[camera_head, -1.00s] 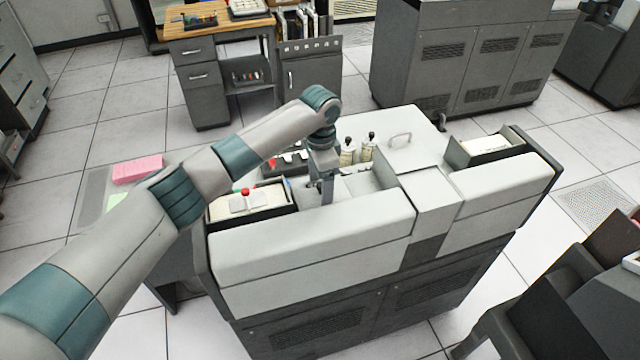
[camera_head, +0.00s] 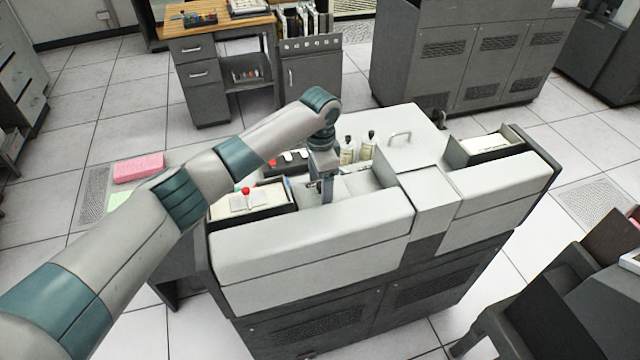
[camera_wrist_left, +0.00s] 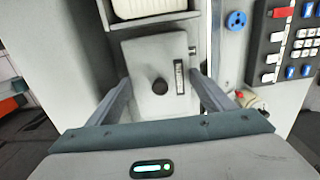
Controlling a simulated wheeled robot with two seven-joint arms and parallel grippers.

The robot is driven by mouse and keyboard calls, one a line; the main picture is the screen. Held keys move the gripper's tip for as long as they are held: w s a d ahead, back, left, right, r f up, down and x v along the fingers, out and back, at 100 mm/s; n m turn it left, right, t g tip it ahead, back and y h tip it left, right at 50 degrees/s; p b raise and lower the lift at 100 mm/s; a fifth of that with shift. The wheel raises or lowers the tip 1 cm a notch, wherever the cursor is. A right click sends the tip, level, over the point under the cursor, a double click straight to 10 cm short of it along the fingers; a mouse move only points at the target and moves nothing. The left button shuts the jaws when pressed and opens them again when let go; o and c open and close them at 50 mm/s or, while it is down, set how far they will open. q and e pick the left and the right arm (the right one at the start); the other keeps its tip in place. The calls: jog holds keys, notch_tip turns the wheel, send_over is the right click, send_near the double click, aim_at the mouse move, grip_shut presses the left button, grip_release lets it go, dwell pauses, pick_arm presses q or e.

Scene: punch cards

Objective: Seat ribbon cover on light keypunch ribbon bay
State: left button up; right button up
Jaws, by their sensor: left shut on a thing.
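The ribbon cover (camera_wrist_left: 152,78) is a light grey plate with a dark round knob and a narrow marked slot, seen in the left wrist view. My left gripper (camera_wrist_left: 160,84) is shut on it, with one finger at each side. In the head view my left gripper (camera_head: 327,189) points down into the recess behind the front panel of the light keypunch (camera_head: 310,240). The front panel hides the fingertips' lower part and the cover there. I cannot tell whether the cover touches the ribbon bay floor. My right gripper is not in view.
A card tray (camera_head: 268,211) stands left of the gripper. Two small bottles (camera_head: 347,152) stand behind it. The left wrist view shows a card stack (camera_wrist_left: 150,8), a blue spool (camera_wrist_left: 236,20) and a keypad (camera_wrist_left: 285,45).

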aim_at(320, 185)
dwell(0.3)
pick_arm(q)
jog(key=o, duration=1.2)
jog(key=shift+o, duration=0.4)
jog(key=shift+f, duration=0.1)
jog(key=shift+r, duration=0.2)
jog(key=shift+r+p, duration=0.4)
jog(key=shift+p, duration=0.15)
jog(key=shift+s+r+p, duration=0.1)
jog(key=shift+r+p, duration=0.85)
jog(key=shift+r, duration=0.2)
jog(key=shift+r+p, duration=2.55)
jog(key=shift+r, duration=0.3)
jog(key=shift+d, duration=0.1)
